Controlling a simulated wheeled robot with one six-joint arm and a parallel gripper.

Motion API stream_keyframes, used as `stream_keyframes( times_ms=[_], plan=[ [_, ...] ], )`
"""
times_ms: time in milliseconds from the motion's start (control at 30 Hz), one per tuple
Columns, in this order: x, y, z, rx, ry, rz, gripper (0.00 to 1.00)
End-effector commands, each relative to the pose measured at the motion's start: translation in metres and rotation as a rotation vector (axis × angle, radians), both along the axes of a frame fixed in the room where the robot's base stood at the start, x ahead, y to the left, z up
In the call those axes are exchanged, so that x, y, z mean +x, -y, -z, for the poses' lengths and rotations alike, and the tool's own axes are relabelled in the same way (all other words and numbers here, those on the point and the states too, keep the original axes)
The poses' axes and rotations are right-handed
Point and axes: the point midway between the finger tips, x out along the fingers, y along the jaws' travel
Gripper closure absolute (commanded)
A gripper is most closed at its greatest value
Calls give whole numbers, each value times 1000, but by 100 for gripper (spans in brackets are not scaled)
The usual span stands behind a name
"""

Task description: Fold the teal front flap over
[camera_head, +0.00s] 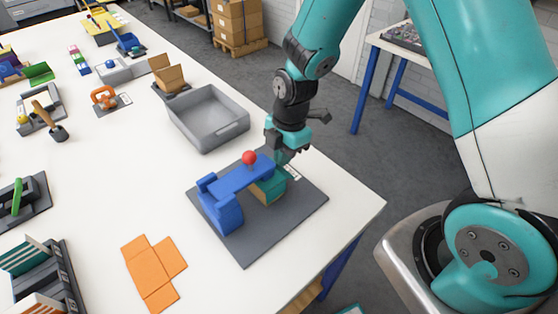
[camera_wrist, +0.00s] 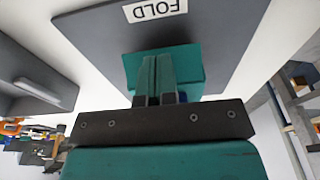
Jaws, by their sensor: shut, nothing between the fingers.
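The fold fixture is a dark grey plate (camera_head: 248,250) near the table's front right corner. A blue bracket (camera_head: 222,212) stands on it, with a blue arm (camera_head: 240,178) carrying a red knob (camera_head: 249,158). The teal flap (camera_head: 270,190) sits at the right end of the blue arm, over a tan part. In the wrist view, the teal flap (camera_wrist: 190,62) lies behind my fingers. My gripper (camera_head: 281,160) is shut and empty, its fingers (camera_wrist: 157,65) together and pointing down at the flap. I cannot tell whether they touch it. A label reading FOLD (camera_wrist: 156,9) is on the plate.
A grey open bin (camera_head: 208,120) stands just behind the plate. A flat orange sheet (camera_head: 153,272) lies in front and to the left. Several other fixtures fill the table's left side. The table's right edge is close to the plate, and white table beside it is clear.

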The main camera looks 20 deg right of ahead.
Motion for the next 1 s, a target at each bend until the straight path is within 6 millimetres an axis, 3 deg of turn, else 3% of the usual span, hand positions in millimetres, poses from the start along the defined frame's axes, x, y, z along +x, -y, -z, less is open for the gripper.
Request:
stream_keyframes(
  times_ms=[1000],
  plan=[
    [-2,-5,7,0,0,0,100]
  ],
)
